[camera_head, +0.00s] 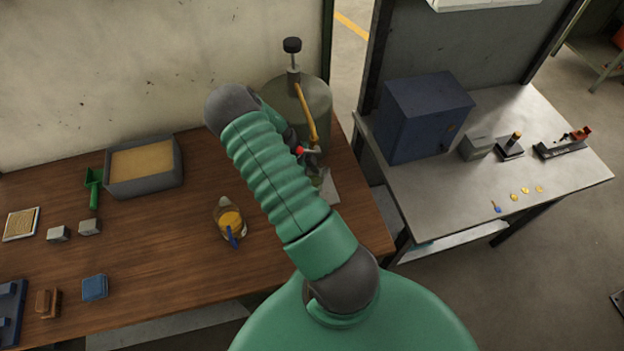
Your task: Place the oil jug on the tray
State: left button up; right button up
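A clear jug (229,218) with amber oil and a blue handle stands upright on the wooden bench, left of my green arm. A pale flat plate (331,188) lies at the foot of the drum, partly hidden by my arm; I cannot tell whether it is the tray. One of my arms rises from the bottom middle and leans up and left across the bench. Its far end is hidden behind its own sleeve, and no gripper fingers show clearly. No arm touches the jug.
A grey-green drum (312,95) with a yellow hose stands behind my arm. A grey sand box (146,187), a green scoop (93,188) and small blocks lie to the left. A metal table (460,185) with a blue box (420,115) stands right. The bench around the jug is clear.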

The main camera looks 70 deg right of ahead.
jog(key=shift+o, duration=0.7)
jog(key=shift+d, duration=0.15)
jog(key=shift+s+d+f, duration=0.1)
jog(key=shift+d+f, duration=0.1)
jog(key=shift+d, duration=0.3)
jog(key=shift+r+p, duration=0.3)
jog(key=shift+w+a+r+b, duration=0.2)
jog(key=shift+w+b, duration=0.1)
jog(key=shift+b, duration=0.5)
jog(key=w+a+b, duration=0.1)
jog(key=w, duration=0.2)
jog(key=w+a+b, duration=0.1)
jog(key=w, duration=0.3)
jog(key=w+a+b, duration=0.1)
jog(key=w, duration=0.3)
jog(key=shift+a+r+b, duration=0.25)
jog(key=shift+b, duration=0.1)
jog(key=shift+w, duration=0.25)
pick_arm(q)
jog(key=f, duration=0.2)
jog(key=d+f, duration=0.1)
jog(key=f, duration=0.1)
jog(key=shift+d+f, duration=0.1)
jog(key=shift+f, duration=0.05)
pick_arm(e)
jog(key=shift+r, duration=0.1)
